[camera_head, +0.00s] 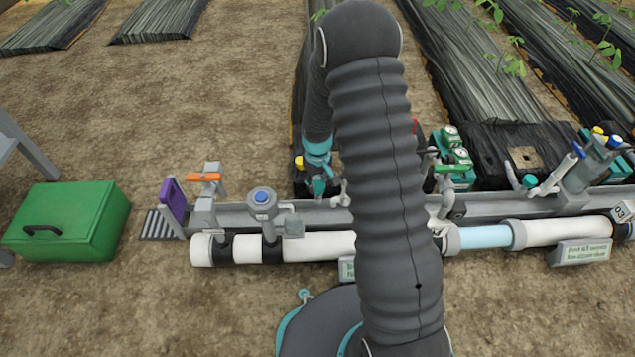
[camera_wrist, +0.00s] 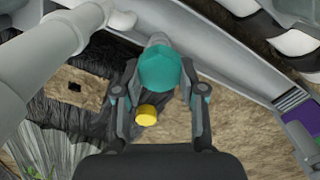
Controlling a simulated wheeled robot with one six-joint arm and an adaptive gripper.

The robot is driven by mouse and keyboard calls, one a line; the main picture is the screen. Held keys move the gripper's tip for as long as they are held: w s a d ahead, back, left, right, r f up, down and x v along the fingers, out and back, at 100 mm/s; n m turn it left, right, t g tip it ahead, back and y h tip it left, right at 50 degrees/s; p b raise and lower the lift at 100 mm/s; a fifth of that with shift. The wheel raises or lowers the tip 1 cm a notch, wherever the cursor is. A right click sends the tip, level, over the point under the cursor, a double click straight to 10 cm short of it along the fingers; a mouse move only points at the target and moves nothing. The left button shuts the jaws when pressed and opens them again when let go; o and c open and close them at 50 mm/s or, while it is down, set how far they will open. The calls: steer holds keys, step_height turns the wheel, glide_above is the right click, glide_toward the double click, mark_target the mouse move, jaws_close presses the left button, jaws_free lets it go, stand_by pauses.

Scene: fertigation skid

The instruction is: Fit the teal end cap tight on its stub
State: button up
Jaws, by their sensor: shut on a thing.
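The teal end cap (camera_wrist: 160,72) is in the wrist view, between the two fingers of my gripper (camera_wrist: 160,64). The fingers are shut on its sides. A short grey pipe end (camera_wrist: 157,39), which looks like the stub, shows right behind the cap and roughly in line with it. I cannot tell how far the cap sits over it, as the cap hides the joint. In the head view my gripper (camera_head: 319,170) points down at the pipe rail, partly hidden by my arm. A small teal piece (camera_head: 319,187) shows just below it.
A yellow cap (camera_wrist: 146,115) shows near the left finger. White pipes (camera_head: 320,245) run along the grey rail, with an orange-handled valve (camera_head: 204,178) and a purple plate (camera_head: 173,199) at left. A green box (camera_head: 70,218) stands on open soil.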

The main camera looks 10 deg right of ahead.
steer(key=shift+f, duration=0.3)
stand_by(0.4)
steer(key=o, duration=0.5)
steer(key=shift+f, duration=0.35)
stand_by(0.4)
steer(key=c, duration=0.4)
steer(key=shift+f+m, duration=0.1)
steer(key=shift+m, duration=1.7)
steer(key=shift+c, duration=0.2)
